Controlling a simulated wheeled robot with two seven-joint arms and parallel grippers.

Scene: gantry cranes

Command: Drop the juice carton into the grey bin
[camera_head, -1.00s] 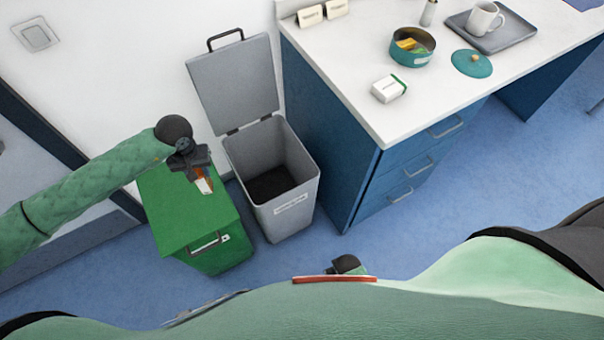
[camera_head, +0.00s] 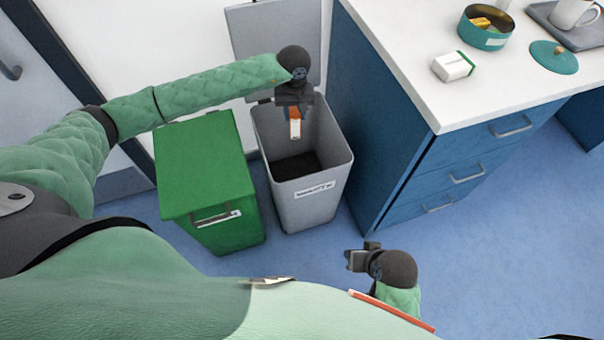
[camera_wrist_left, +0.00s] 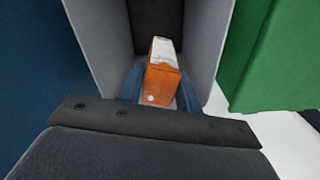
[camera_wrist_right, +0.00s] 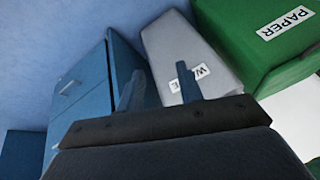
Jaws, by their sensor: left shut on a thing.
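The juice carton (camera_head: 295,124) is orange and white and hangs from my left gripper (camera_head: 294,108), which is shut on it. The carton is over the open mouth of the grey bin (camera_head: 320,205). In the left wrist view the carton (camera_wrist_left: 161,80) sits between the fingers, with the grey bin's walls (camera_wrist_left: 205,40) around it and the dark bin floor beyond. My right gripper (camera_head: 356,258) is low, in front of the grey bin. In the right wrist view its two fingers (camera_wrist_right: 162,92) stand apart with nothing between them.
A closed green bin (camera_head: 205,170), labelled PAPER in the right wrist view, stands left of the grey bin. The grey bin's raised lid (camera_head: 270,45) is behind. A blue drawer unit (camera_head: 440,170) with a white counter (camera_head: 400,60) stands to the right, with a small white box (camera_head: 453,66) on top.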

